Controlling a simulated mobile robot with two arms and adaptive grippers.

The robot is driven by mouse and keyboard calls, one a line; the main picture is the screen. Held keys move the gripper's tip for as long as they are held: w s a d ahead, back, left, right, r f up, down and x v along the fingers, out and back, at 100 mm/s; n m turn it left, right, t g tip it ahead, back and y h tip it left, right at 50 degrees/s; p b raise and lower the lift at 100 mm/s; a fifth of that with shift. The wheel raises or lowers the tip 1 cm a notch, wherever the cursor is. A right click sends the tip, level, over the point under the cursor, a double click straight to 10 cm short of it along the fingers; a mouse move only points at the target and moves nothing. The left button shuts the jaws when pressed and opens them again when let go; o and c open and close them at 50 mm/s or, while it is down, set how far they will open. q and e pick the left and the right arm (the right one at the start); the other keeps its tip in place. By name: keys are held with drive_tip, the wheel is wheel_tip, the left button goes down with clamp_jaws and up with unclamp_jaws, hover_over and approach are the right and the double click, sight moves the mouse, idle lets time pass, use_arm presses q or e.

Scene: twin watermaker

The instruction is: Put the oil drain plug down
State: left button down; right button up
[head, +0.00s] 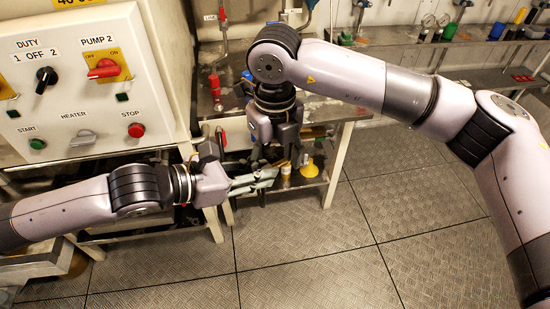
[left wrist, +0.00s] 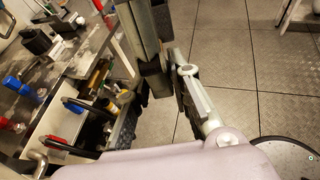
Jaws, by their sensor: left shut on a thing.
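My left gripper (head: 272,176) reaches in from the left in the head view, beside the front of the workbench. A small pale rounded piece (left wrist: 188,71) shows at the fingers; the oil drain plug cannot be made out clearly and is mostly hidden in the grip. My right gripper (head: 278,150) hangs pointing down just above and behind the left one, in front of the bench. Its fingertips are dark and overlap the clutter behind, so its opening is unclear.
The workbench (head: 334,110) has a lower shelf with a yellow funnel (head: 309,168) and an amber bottle (head: 286,171). A control panel (head: 80,80) stands at left. A long shelf with gauges (head: 428,22) runs along the back right. The plate floor (head: 380,220) is clear.

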drive_tip(key=c, duration=0.7)
use_arm(q)
drive_tip(key=c, duration=1.4)
unclamp_jaws()
drive_tip(key=shift+o, duration=0.2)
